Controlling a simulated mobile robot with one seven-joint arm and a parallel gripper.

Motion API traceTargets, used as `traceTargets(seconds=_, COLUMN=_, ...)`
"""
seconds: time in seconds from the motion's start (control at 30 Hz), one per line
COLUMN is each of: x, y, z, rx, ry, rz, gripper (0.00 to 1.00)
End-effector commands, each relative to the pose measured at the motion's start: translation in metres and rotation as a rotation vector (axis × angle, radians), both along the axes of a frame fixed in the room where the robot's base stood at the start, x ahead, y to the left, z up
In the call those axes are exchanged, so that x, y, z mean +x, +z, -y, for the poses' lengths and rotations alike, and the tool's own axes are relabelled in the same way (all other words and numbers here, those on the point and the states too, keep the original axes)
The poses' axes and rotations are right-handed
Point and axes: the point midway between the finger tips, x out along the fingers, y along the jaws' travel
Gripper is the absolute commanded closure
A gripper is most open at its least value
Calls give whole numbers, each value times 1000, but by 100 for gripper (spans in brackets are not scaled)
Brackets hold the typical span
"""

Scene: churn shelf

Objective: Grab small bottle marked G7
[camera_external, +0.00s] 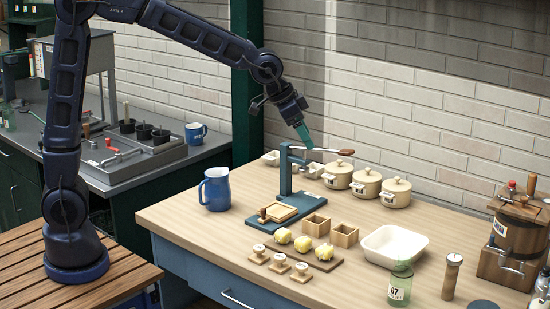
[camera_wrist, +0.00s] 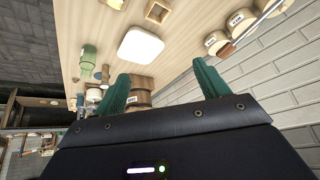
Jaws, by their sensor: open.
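A small green glass bottle with a white label marked G7 (camera_external: 399,286) stands upright near the front right edge of the wooden worktop (camera_external: 365,222). What looks like the same green bottle shows at the upper left of the wrist view (camera_wrist: 88,58), its label not readable there. My gripper (camera_external: 306,137) is high above the back of the worktop, far to the left of and behind the bottle. Its two green fingers (camera_wrist: 162,76) are spread apart in the wrist view, with nothing held between them.
A white tray (camera_external: 368,249) is just behind the bottle and a wooden cylinder (camera_external: 451,277) stands to its right. A wooden barrel (camera_external: 516,240) is at the far right. Lidded pots (camera_external: 367,184) line the wall. A blue press stand (camera_external: 285,180) rises below my gripper.

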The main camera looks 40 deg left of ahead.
Motion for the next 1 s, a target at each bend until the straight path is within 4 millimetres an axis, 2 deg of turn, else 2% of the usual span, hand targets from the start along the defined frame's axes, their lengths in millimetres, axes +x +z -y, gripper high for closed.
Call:
traceTargets(seconds=0.03, x=-1, y=-10, z=25, rx=-2, ry=-34, rz=-2, gripper=26)
traceTargets(seconds=0.23, x=-10, y=-46, z=118, rx=-21, ry=-152, rz=3, gripper=26)
traceTargets(seconds=0.4, x=-30, y=-83, z=197, rx=-41, ry=-249, rz=4, gripper=26)
traceTargets(seconds=0.5, x=-46, y=-105, z=239, rx=-53, ry=-300, rz=3, gripper=26)
traceTargets(seconds=0.6, x=-61, y=-123, z=271, rx=-63, ry=-341, rz=3, gripper=26)
traceTargets(seconds=0.7, x=-72, y=-136, z=294, rx=-71, ry=-370, rz=2, gripper=26)
traceTargets(seconds=0.8, x=-79, y=-144, z=306, rx=-75, ry=-385, rz=2, gripper=26)
traceTargets(seconds=1.0, x=-79, y=-154, z=315, rx=-77, ry=-390, rz=2, gripper=26)
